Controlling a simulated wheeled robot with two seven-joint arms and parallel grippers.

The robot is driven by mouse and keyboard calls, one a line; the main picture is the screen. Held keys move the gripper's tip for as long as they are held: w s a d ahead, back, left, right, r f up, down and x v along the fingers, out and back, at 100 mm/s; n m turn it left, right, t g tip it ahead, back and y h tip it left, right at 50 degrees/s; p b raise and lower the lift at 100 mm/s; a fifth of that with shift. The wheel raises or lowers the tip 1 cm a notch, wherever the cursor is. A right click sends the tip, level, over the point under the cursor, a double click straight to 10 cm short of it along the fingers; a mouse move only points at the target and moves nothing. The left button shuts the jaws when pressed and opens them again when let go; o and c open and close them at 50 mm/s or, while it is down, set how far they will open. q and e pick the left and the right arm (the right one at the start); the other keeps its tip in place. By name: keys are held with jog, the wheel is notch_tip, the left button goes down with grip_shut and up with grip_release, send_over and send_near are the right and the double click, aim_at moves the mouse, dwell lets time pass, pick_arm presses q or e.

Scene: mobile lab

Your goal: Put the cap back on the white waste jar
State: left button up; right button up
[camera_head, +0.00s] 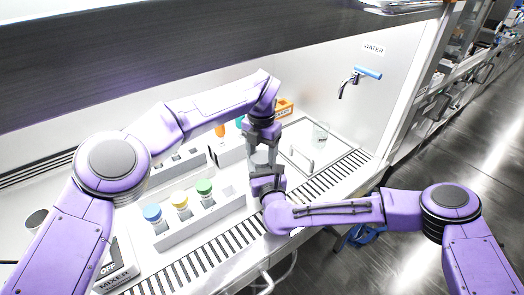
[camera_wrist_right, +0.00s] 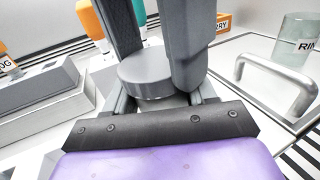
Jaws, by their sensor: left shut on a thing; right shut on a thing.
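In the right wrist view, two dark fingers come down from the top around a grey round cap (camera_wrist_right: 152,72), which looks level. My left gripper seems shut on this cap. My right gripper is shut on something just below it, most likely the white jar. The jar is largely hidden by the cap and my gripper, so I cannot tell whether cap and jar touch.
A clear beaker (camera_head: 320,133) stands at the right near a metal handle (camera_wrist_right: 285,78). An orange box (camera_head: 285,107) is behind. A mixer (camera_head: 118,268) sits at left.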

pick_arm(q)
jog(key=shift+f, duration=0.4)
jog(key=shift+s+f, duration=0.1)
jog(key=shift+c, duration=0.4)
jog(key=shift+r, duration=0.3)
jog(key=shift+r, duration=0.4)
dwell(0.3)
jog(key=shift+a+f, duration=0.1)
jog(key=shift+f, duration=0.8)
dwell(0.5)
jog(key=shift+r, duration=0.4)
